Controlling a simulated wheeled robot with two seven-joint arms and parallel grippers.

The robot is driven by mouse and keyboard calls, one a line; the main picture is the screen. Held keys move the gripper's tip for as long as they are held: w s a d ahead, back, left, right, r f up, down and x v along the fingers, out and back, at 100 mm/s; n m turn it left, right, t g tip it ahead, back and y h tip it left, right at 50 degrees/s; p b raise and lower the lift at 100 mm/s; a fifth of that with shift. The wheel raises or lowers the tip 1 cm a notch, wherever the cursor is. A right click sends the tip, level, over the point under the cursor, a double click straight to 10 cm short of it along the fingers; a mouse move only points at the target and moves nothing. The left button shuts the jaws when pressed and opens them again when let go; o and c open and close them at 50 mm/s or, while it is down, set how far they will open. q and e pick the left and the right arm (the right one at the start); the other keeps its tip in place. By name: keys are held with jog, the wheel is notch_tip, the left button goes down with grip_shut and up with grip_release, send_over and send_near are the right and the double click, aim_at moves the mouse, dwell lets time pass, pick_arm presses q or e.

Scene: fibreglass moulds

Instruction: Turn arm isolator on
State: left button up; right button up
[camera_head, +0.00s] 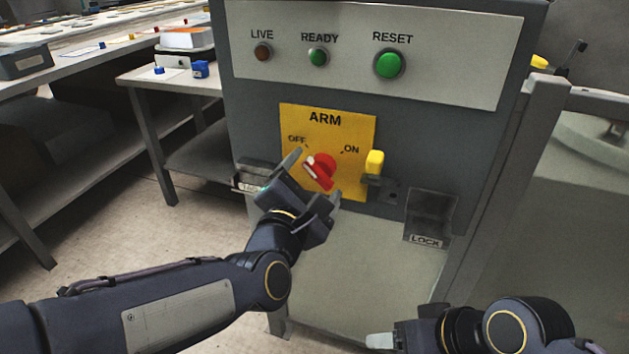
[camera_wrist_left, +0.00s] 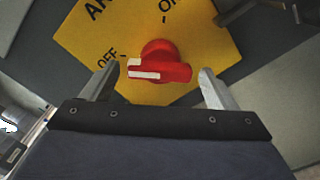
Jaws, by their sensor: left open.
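The arm isolator is a red rotary knob (camera_head: 321,170) on a yellow plate (camera_head: 358,128) marked ARM, OFF and ON. Its white pointer mark faces the OFF label. My left gripper (camera_head: 312,181) is open at the knob, one finger on each side of it. In the left wrist view the red knob (camera_wrist_left: 160,66) lies between the spread fingertips of the left gripper (camera_wrist_left: 157,78), with a gap on each side. My right gripper (camera_head: 385,341) shows only partly at the bottom edge, away from the panel.
Above the plate are a dark LIVE lamp (camera_head: 263,52), a green READY lamp (camera_head: 318,56) and a green RESET button (camera_head: 389,64). A yellow tab (camera_head: 374,162) juts out right of the plate, near a LOCK holder (camera_head: 430,217). A side table (camera_head: 170,84) stands left.

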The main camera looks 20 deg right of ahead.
pick_arm(q)
jog(key=shift+w+d, duration=0.15)
jog(key=shift+w, duration=0.15)
jog(key=c, duration=1)
